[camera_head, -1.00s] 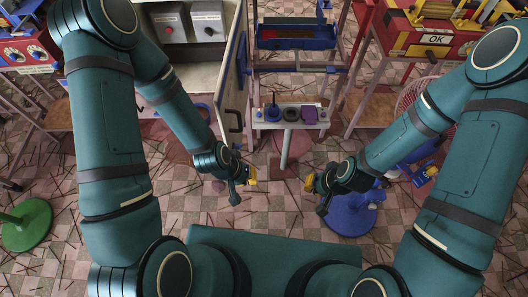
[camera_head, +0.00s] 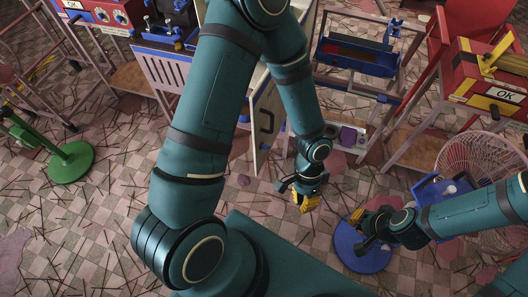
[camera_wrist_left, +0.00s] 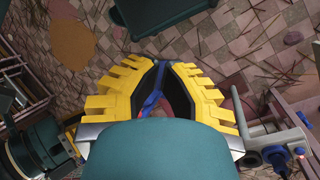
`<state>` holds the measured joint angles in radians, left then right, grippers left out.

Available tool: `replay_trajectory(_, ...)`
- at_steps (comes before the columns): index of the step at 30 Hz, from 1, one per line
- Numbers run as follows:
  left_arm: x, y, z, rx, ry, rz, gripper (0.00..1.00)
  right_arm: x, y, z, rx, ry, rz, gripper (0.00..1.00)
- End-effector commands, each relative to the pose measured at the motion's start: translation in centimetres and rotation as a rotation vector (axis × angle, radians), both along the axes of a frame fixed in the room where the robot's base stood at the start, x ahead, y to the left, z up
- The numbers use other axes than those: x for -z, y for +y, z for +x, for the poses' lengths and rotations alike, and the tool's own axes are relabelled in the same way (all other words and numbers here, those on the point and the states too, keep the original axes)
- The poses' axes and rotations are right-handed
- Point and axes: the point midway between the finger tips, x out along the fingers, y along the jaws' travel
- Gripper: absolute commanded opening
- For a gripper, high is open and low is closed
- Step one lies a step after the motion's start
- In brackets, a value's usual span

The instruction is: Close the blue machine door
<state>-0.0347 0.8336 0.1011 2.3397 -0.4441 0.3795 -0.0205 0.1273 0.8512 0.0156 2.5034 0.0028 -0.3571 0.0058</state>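The machine door (camera_head: 257,132) is a pale panel with a black handle. In the head view it stands out from the cabinet, open, between two links of my left arm, which hide much of it. The cabinet front, a white slotted panel with blue edging (camera_head: 160,72), shows left of my arm. My left gripper (camera_head: 307,203) is right of and below the door, apart from it. In the left wrist view its yellow fingers (camera_wrist_left: 161,64) come together at the tips, with nothing clearly held. My right gripper (camera_head: 360,218) hangs lower right; its finger gap is unclear.
A small shelf with a purple item (camera_head: 349,136) stands behind my left gripper. A blue round base (camera_head: 361,250) is below my right gripper. A wire fan (camera_head: 480,165) and red machine (camera_head: 490,80) are at right.

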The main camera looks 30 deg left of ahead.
Motion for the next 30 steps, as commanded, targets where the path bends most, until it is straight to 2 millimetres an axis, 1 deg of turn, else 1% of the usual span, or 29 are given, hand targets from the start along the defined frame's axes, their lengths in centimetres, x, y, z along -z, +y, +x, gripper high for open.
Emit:
replay_trajectory(1, -0.1, 0.4, 0.1, 0.115, 0.013, 0.041, 0.0, 0.5, 0.0, -0.1, -0.001, 0.002, 0.0, 0.0)
replay_trajectory(5, -1.3, 2.4, 1.1, 0.401, 0.042, 0.193, 0.0, 1.1, 0.0, -0.2, -0.004, 0.005, 0.001, 0.0)
replay_trajectory(6, -1.8, 3.1, 1.7, 0.482, 0.045, 0.25, 0.0, 1.3, 0.1, -0.3, -0.006, 0.006, 0.002, 0.0)
replay_trajectory(8, -2.8, 4.1, 2.9, 0.59, 0.044, 0.34, 0.0, 1.6, 0.1, -0.3, -0.007, 0.007, 0.002, 0.0)
replay_trajectory(9, -3.5, 4.6, 3.8, 0.653, 0.04, 0.402, 0.0, 1.8, 0.1, -0.4, -0.008, 0.009, 0.002, 0.0)
replay_trajectory(12, -5.4, 5.6, 5.9, 0.774, 0.027, 0.543, 0.0, 2.1, 0.1, -0.5, -0.009, 0.01, 0.002, 0.0)
replay_trajectory(15, -7.0, 6.2, 7.5, 0.846, 0.015, 0.651, 0.0, 2.3, 0.1, -0.5, -0.01, 0.012, 0.003, 0.0)
replay_trajectory(18, -8.0, 6.5, 8.4, 0.881, 0.007, 0.713, 0.0, 2.4, 0.1, -0.6, -0.011, 0.012, 0.003, 0.0)
replay_trajectory(20, -8.2, 6.6, 8.6, 0.89, 0.005, 0.731, 0.0, 2.4, 0.1, -0.6, -0.011, 0.012, 0.003, 0.0)
replay_trajectory(23, -7.8, 7.2, 8.6, 0.892, 0.006, 0.738, 0.0, 2.5, 0.1, -0.6, -0.011, 0.012, 0.003, 0.0)
replay_trajectory(26, -6.8, 8.1, 8.5, 0.892, 0.009, 0.735, 0.0, 2.8, 0.1, -0.5, -0.011, 0.012, 0.003, 0.0)
replay_trajectory(30, -4.9, 9.9, 8.1, 0.89, 0.01, 0.734, 0.0, 3.4, 0.1, -0.4, -0.01, 0.009, 0.003, 0.0)
